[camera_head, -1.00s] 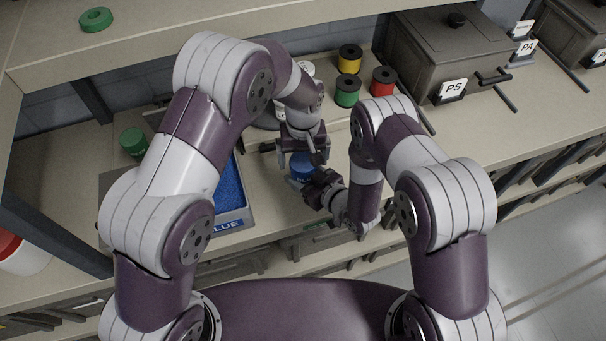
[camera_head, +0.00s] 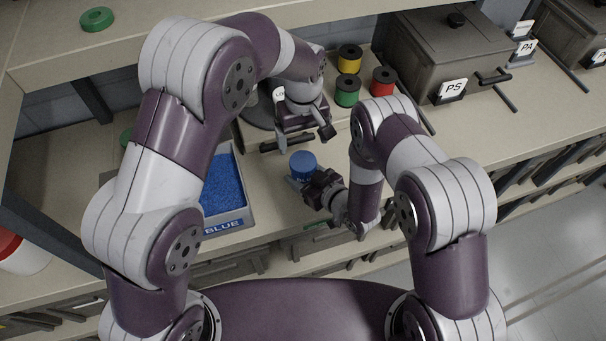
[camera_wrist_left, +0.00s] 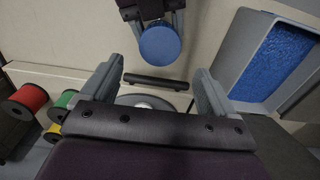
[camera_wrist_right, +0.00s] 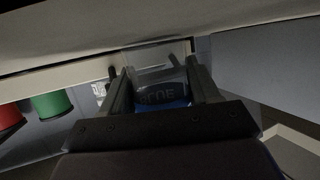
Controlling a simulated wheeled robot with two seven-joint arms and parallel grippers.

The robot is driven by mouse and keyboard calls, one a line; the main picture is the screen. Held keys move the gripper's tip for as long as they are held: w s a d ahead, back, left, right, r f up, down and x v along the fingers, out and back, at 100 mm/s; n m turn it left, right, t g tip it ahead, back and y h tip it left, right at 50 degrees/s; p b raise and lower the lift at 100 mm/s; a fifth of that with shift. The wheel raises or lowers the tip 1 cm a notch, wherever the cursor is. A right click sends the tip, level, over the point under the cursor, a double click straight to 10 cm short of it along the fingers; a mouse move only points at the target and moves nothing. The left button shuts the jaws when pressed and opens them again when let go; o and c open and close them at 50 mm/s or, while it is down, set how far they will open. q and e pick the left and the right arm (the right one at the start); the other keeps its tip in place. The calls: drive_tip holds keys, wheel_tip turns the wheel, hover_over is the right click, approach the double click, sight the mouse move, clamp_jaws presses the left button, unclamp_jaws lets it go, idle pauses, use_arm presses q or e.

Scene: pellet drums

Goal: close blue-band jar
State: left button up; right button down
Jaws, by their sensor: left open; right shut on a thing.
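The blue-band jar (camera_head: 302,168) stands at the front middle of the bench with a blue lid on top. My right gripper (camera_head: 308,186) is shut on the jar from the near right side. In the left wrist view the round blue lid (camera_wrist_left: 160,44) shows from above. My left gripper (camera_head: 300,140) is open and empty, beyond the jar and apart from it. Whether the lid is fully seated I cannot tell.
A grey tray of blue pellets labelled BLUE (camera_head: 224,228) stands left of the jar. Yellow (camera_head: 349,58), red (camera_head: 383,80) and green (camera_head: 347,92) spools stand behind on the right. A grey PS bin (camera_head: 440,60) is at back right. A shelf overhangs the back.

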sight(303, 160)
use_arm(q)
drive_tip(key=shift+f, duration=4.05)
drive_tip(key=c, duration=1.1)
drive_tip(key=m, duration=0.3)
drive_tip(key=o, duration=1.2)
